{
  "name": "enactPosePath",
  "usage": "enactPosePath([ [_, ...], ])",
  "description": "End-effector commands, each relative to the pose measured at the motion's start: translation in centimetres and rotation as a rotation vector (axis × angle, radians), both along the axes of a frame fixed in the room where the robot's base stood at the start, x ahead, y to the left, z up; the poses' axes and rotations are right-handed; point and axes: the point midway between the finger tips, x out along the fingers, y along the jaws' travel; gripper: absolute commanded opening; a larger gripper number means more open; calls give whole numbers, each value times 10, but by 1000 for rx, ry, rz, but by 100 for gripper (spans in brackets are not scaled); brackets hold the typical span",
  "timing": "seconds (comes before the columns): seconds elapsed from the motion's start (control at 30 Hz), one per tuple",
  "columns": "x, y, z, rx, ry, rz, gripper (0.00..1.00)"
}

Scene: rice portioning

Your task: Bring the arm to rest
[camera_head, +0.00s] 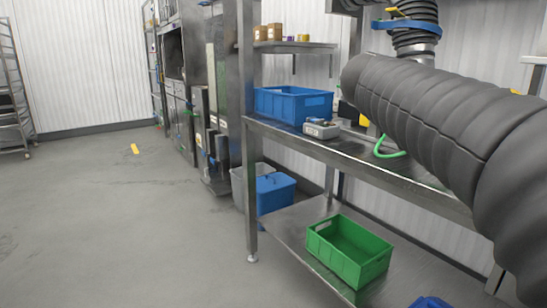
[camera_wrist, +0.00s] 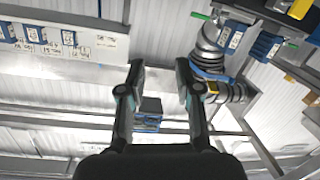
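My gripper (camera_wrist: 161,82) shows in the wrist view with its two dark fingers spread apart and nothing between them. Behind the gap, farther off, is a small stack of dark and blue things (camera_wrist: 149,112). The wrist camera sees white ribbed walls and shelving at an odd tilt. In the head view my arm, in a dark ribbed sleeve, crosses the right side above the metal table. My gripper does not show in the head view.
A metal table (camera_head: 420,185) holds a blue crate (camera_head: 285,104), a grey scale-like device (camera_head: 321,129) and a green loop (camera_head: 388,153). A green crate (camera_head: 348,265) is on the lower shelf. Blue (camera_head: 274,193) and grey bins stand on the floor.

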Motion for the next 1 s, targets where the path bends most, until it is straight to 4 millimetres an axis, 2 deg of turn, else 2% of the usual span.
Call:
enactPosePath([
  [0.1,-38,5,-60,98,173,52,33],
  [0.27,-91,26,-145,235,393,164,33],
  [0.4,-141,54,-215,355,551,290,33],
  [0.6,-208,103,-303,513,705,492,33],
  [0.7,-232,123,-332,571,741,576,33],
  [0.8,-248,138,-351,610,760,635,33],
  [1.0,-258,149,-364,636,771,677,33],
])
